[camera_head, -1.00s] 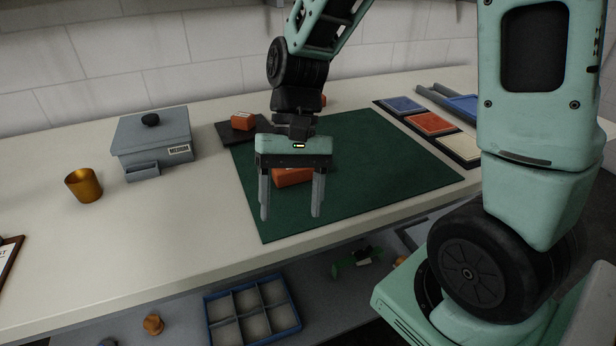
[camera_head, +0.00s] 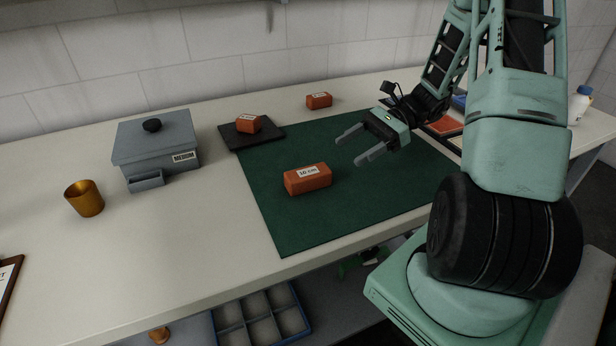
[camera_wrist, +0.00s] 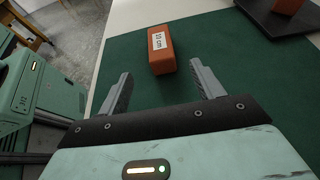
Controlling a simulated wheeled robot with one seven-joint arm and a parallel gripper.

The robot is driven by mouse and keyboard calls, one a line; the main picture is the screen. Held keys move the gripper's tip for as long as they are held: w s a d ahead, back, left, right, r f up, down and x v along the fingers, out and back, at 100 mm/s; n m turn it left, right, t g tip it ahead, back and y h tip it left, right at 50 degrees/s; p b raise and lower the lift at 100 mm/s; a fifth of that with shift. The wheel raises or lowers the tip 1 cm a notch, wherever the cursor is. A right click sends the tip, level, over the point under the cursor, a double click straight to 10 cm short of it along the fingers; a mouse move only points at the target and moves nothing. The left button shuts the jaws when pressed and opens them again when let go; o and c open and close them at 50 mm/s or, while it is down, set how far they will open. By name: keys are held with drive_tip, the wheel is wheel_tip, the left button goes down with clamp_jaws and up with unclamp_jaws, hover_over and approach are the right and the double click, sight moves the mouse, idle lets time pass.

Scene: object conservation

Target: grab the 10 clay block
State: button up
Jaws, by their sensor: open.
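The 10 cm clay block (camera_head: 307,182) is orange-brown with a white label. It lies on the green mat (camera_head: 290,230). In the wrist view the block (camera_wrist: 163,62) lies ahead of and between the fingertips, apart from them, with its label reading 10 cm. My gripper (camera_head: 354,147) is open and empty, to the right of the block in the head view, with its fingers pointing left. Both fingers also show in the wrist view (camera_wrist: 161,72).
A smaller clay block (camera_head: 249,124) sits on a dark plate (camera_head: 272,133). Another clay block (camera_head: 319,100) lies behind the mat. A grey box marked MEDIUM (camera_head: 155,135) and a brass cup (camera_head: 84,201) stand at left.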

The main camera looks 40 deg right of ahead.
drive_tip(key=p, duration=0.2)
approach(287, 191)
drive_tip(key=x, duration=0.4)
drive_tip(key=shift+a+f, duration=0.1)
drive_tip(key=shift+a, duration=0.2)
drive_tip(key=shift+w, duration=0.1)
drive_tip(key=c, duration=1.3)
